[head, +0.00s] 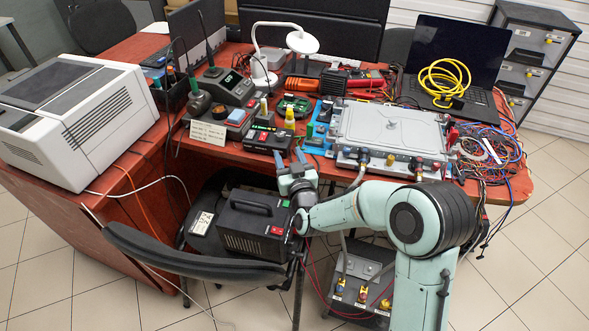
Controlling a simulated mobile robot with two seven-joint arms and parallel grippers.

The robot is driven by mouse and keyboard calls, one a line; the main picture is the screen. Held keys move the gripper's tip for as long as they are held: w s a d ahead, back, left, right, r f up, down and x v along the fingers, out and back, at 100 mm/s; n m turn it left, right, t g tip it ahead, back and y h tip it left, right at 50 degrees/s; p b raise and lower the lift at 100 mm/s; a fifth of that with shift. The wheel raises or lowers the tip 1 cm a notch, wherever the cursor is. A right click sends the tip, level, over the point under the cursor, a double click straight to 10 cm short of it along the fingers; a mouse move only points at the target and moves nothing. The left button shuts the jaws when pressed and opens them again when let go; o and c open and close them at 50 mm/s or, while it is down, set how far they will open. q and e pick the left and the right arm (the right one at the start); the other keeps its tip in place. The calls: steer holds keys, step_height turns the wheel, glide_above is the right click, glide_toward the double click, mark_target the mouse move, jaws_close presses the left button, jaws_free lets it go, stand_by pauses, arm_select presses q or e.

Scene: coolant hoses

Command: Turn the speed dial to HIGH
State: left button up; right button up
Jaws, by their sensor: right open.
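My right gripper (289,157) is open and empty at the front edge of the red bench, its two bluish fingers pointing away from me. Just beyond its fingertips sits a small dark box (267,139) with light-coloured parts on its front. I cannot tell which part is the speed dial, and no HIGH marking is readable. My left gripper is not in view.
A white boxy machine (75,118) stands at the left. A lamp (263,70), a laptop (455,60), a yellow cable coil (443,80) and tangled wires (490,150) crowd the bench. A chair with a black case (252,222) is below the gripper.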

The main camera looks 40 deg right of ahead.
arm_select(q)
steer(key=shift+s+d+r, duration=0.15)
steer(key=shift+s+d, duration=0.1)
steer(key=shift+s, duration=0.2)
arm_select(e)
steer(key=v, duration=0.5)
steer(key=shift+s+a, duration=0.15)
steer(key=shift+s, duration=0.2)
